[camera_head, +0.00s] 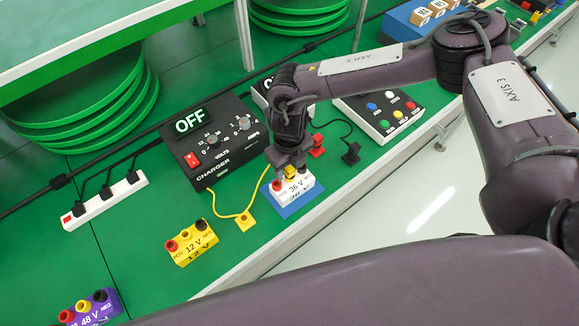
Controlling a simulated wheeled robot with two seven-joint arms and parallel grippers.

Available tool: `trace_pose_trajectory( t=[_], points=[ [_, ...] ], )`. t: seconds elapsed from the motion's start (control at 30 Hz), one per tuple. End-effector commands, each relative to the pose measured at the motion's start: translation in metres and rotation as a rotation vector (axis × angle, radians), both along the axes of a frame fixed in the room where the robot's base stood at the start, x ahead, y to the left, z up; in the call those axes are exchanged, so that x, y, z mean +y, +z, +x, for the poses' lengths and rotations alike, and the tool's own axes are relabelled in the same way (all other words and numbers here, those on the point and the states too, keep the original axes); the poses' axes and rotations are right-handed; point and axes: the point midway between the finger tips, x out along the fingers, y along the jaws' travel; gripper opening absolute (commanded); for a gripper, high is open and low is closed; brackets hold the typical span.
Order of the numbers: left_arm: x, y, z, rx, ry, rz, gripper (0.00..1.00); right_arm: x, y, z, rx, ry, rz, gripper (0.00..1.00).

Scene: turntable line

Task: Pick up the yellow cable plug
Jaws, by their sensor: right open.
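The yellow cable plug (245,222) is a small yellow block on the green table, just left of the blue pad (291,204). A thin yellow cable (219,212) lies between the charger (213,140) and the plug, and another stretch of it runs up toward my right gripper. My right gripper (288,163) points down over the white 36 V block (295,188), up and to the right of the plug. It is open; its fingertips are partly hard to make out against the block's terminals. My left gripper is not in view.
The yellow 12 V block (190,244) stands left of the plug, the purple 48 V block (91,309) at lower left. A red plug (317,146) and a black plug (351,153) lie right of my gripper. A power strip (104,201) is at left, a button box (383,113) behind.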

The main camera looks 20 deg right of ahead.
Motion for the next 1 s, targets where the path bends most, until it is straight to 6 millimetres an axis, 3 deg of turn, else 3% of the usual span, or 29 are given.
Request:
trace_pose_trajectory(
  t=[0.07, 0.2, 0.53, 0.83, 1.0],
  points=[
    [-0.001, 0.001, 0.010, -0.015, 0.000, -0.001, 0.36, 0.000, -0.001, 0.000, -0.001, 0.001, 0.000, 0.51],
    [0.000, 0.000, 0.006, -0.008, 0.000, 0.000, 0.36, 0.000, -0.001, 0.000, -0.001, 0.000, 0.000, 0.48],
    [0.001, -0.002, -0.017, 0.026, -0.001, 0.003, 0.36, 0.000, 0.000, 0.000, -0.001, 0.000, 0.000, 0.07],
    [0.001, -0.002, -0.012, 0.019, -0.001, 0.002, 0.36, 0.000, 0.002, 0.001, -0.001, 0.000, 0.000, 0.07],
    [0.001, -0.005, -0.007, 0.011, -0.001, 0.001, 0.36, 0.001, 0.016, 0.001, -0.003, 0.001, 0.002, 0.07]
  ],
)
